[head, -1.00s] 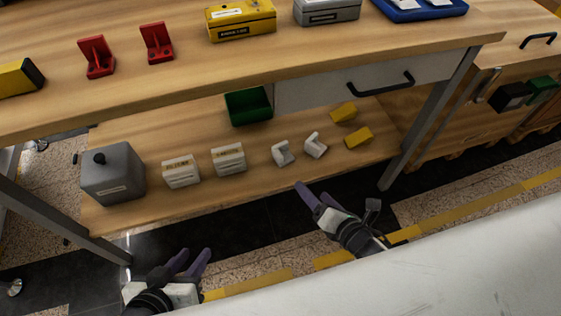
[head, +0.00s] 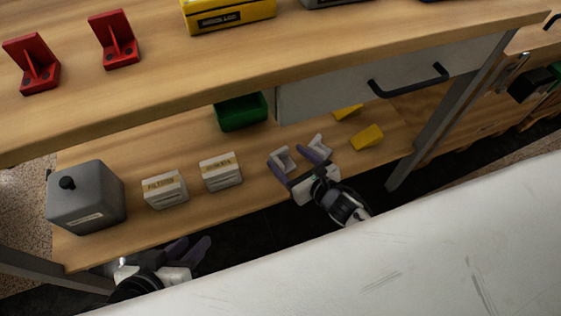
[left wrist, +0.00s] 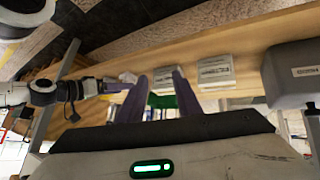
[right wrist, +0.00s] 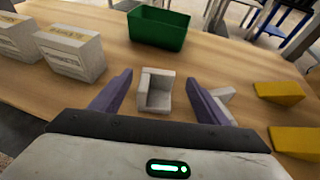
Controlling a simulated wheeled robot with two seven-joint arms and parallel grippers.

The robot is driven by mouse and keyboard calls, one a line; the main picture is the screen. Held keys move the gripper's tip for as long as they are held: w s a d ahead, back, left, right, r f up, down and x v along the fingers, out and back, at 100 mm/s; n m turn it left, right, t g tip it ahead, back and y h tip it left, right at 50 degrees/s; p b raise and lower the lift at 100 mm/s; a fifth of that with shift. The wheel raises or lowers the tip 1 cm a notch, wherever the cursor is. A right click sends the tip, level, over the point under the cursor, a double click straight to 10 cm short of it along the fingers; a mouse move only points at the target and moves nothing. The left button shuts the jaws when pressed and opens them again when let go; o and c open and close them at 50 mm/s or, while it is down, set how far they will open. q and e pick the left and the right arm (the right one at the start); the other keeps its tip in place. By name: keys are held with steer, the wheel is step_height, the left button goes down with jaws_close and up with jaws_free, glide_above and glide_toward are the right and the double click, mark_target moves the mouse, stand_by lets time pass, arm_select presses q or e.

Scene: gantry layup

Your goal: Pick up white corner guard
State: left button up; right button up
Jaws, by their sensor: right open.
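Two white corner guards lie on the lower shelf. One corner guard (head: 284,160) shows at the tip of my right gripper (head: 297,167) in the head view. In the right wrist view this corner guard (right wrist: 155,92) stands between the open purple fingers of my right gripper (right wrist: 158,98), a little beyond the palm. The other corner guard (head: 320,143) is just to the right, partly hidden by a finger, and shows outside the right finger in the right wrist view (right wrist: 222,98). My left gripper (head: 192,248) is open and empty at the shelf's front edge; it also shows in the left wrist view (left wrist: 158,95).
On the lower shelf (head: 255,185) are two white boxes (head: 165,189) (head: 221,172), a grey box (head: 87,198), a green bin (head: 241,111) and yellow wedges (head: 367,137). The tabletop and a drawer (head: 390,82) overhang the shelf. A table leg (head: 440,130) stands to the right.

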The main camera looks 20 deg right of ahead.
mark_target(280, 153)
steer(key=b+x, duration=0.2)
steer(key=x, duration=0.2)
steer(key=shift+s+a, duration=0.1)
steer(key=shift+a, duration=0.05)
steer(key=shift+w+a+f, duration=0.1)
steer(key=shift+w+f, duration=0.05)
steer(key=shift+w, duration=0.3)
arm_select(q)
steer(key=shift+w+d+r+h, duration=0.3)
steer(key=shift+d+r+h, duration=0.15)
steer(key=shift+d, duration=0.2)
arm_select(e)
steer(key=c, duration=1.1)
arm_select(q)
steer(key=shift+r, duration=0.1)
